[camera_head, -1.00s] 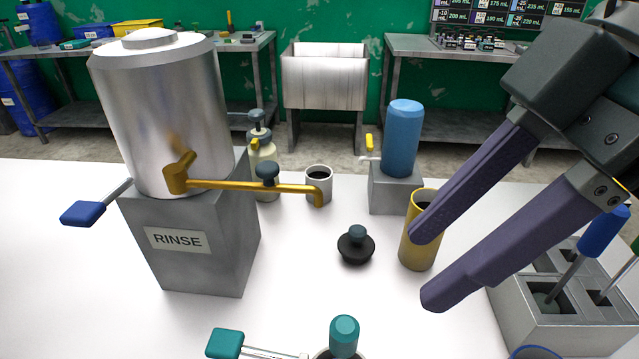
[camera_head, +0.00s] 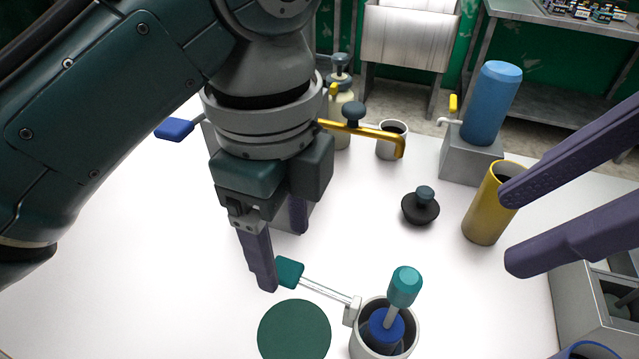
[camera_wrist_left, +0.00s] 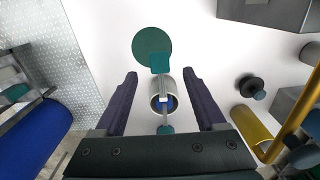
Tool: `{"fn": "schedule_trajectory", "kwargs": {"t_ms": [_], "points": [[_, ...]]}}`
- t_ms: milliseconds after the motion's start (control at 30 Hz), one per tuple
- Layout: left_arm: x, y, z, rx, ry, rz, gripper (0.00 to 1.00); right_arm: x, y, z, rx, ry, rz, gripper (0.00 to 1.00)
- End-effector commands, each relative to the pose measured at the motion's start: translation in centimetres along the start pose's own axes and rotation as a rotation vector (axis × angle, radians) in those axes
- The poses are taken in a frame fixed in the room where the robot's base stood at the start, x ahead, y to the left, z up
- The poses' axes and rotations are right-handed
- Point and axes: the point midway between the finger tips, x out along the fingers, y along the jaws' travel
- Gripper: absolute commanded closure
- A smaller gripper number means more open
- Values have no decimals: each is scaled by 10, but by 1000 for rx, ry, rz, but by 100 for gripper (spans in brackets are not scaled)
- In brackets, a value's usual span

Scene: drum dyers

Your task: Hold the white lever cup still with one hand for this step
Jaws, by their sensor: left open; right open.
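The white lever cup (camera_head: 412,337) stands on the white table at the bottom of the head view. Its lever reaches left and ends in a teal grip (camera_head: 289,272). A teal-handled tool (camera_head: 404,287) with a blue lower part stands in the cup. My left gripper (camera_head: 279,240) is open and empty, above and left of the cup, near the lever grip. In the left wrist view the cup (camera_wrist_left: 156,104) appears between the spread fingers, apart from both. My right gripper (camera_head: 508,227) is open and empty at the right, beside a yellow cylinder.
A flat green disc (camera_head: 294,332) lies left of the cup. A black knobbed lid (camera_head: 420,207), the yellow cylinder (camera_head: 482,225), a blue cylinder on a grey block (camera_head: 471,163) and a grey mug (camera_head: 392,139) stand behind. A brass spout (camera_head: 365,131) juts from behind my left arm.

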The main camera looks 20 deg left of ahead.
Motion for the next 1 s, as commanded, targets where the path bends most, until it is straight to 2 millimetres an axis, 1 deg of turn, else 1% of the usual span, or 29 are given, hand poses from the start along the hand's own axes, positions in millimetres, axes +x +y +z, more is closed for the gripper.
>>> {"fn": "schedule_trajectory", "kwargs": {"t_ms": [167, 400, 500, 600, 700, 933, 967, 1000], "points": [[26, 2, 0, 5, -2, 6, 28, 0, 0, 0, 0, 0, 0, 50], [69, 1, 0, 3, -1, 5, 28, 0, 0, 0, 0, 0, 0, 50], [82, 1, 0, 3, 0, 3, 28, 0, 0, 0, 0, 0, 0, 50], [91, 0, 0, 3, 0, 2, 28, 0, 0, 0, 0, 0, 0, 50], [95, 0, 0, 3, 0, 0, 28, 0, 0, 0, 0, 0, 0, 50], [96, 0, 0, 3, 0, -1, 28, 0, 0, 0, 0, 0, 0, 50], [96, 0, 0, 3, 0, -1, 29, 0, 0, 0, 0, 0, 0, 50], [96, 0, 0, 3, 0, -1, 33, 0, 0, 0, 0, 0, 0, 50]]}}
